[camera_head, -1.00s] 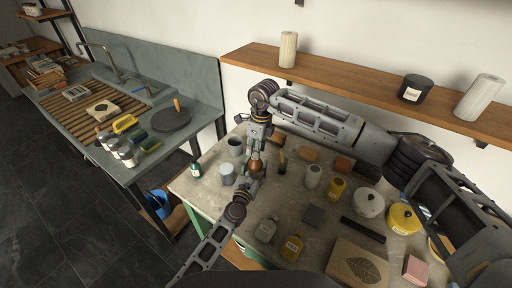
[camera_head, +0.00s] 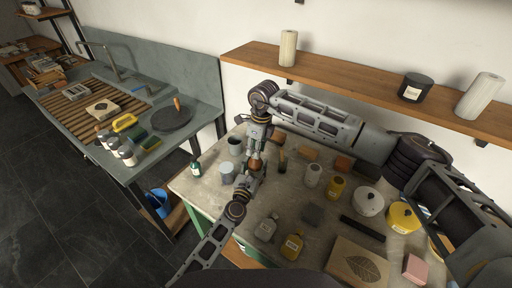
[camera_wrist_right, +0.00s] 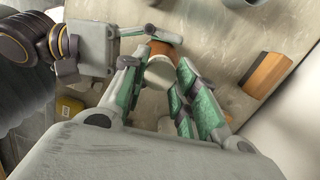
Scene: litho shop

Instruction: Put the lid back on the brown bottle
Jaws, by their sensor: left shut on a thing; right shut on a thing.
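The brown bottle (camera_head: 254,165) is off the table between my two grippers, mostly hidden by fingers in the head view. My left gripper (camera_head: 248,175) comes from below and is shut on it. My right gripper (camera_head: 256,153) comes from above and is shut on the pale lid. In the right wrist view the lid (camera_wrist_right: 159,73) sits between the green-padded fingers of my right gripper (camera_wrist_right: 160,88), in front of the brown bottle (camera_wrist_right: 166,49). They overlap there; I cannot tell whether they touch. My left gripper (camera_wrist_right: 125,45) shows beside the bottle.
A grey cup (camera_head: 227,168), a dark mug (camera_head: 235,146) and a green bottle (camera_head: 196,169) stand left of the grippers. A brush (camera_head: 282,160), bottles and pots stand to the right. The wall shelf (camera_head: 350,84) runs behind my right arm.

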